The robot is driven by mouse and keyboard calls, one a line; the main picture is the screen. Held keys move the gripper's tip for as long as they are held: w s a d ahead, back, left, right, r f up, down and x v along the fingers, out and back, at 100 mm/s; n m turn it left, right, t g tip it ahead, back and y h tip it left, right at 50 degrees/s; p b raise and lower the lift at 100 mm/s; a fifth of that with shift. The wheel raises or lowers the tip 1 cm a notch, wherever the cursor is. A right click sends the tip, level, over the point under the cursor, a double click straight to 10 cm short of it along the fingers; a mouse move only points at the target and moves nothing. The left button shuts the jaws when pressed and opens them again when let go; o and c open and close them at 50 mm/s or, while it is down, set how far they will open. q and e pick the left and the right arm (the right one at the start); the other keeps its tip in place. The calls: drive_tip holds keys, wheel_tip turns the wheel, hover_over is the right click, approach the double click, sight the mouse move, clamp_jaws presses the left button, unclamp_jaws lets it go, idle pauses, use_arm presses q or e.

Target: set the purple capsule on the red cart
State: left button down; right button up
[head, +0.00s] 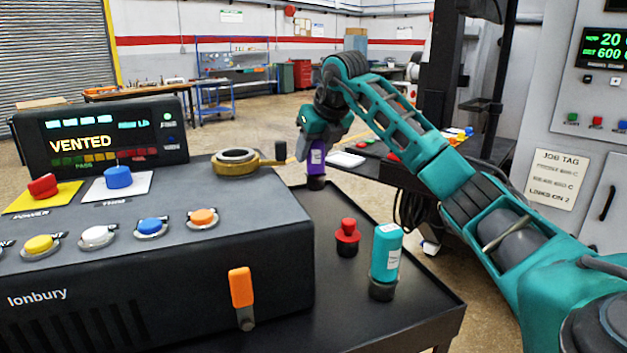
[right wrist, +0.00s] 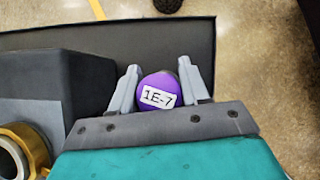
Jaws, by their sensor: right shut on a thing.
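The purple capsule (head: 316,157) is upright near the far edge of the black table, with a black base below it. Its round top, labelled 1E-7, shows in the right wrist view (right wrist: 159,84). My right gripper (head: 318,141) is shut on the capsule from above, one finger on each side in the right wrist view (right wrist: 158,70). I cannot tell whether the capsule touches the table. I cannot identify the red cart with certainty; a red cabinet (head: 301,74) stands far back. My left gripper is not in view.
On the black table (head: 440,300) stand a teal capsule (head: 386,252) in a black base and a red-topped piece (head: 347,236). The grey control unit (head: 150,230) with a brass ring (head: 236,160) fills the left. A grey cabinet (head: 560,120) stands right.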

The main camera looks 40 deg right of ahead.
sight(314, 171)
drive_tip(key=shift+f+b, duration=0.3)
drive_tip(key=shift+f, duration=2.5)
drive_tip(key=shift+f, duration=0.1)
drive_tip(key=o, duration=1.3)
drive_tip(key=shift+c, duration=0.2)
drive_tip(key=shift+s+r, duration=0.15)
drive_tip(key=shift+r, duration=0.25)
drive_tip(key=v, duration=1)
drive_tip(key=shift+s+r, duration=0.15)
drive_tip(key=shift+r, duration=0.1)
drive_tip(key=shift+s+r, duration=0.25)
drive_tip(key=shift+r, duration=0.05)
drive_tip(key=shift+s+a+f, duration=0.1)
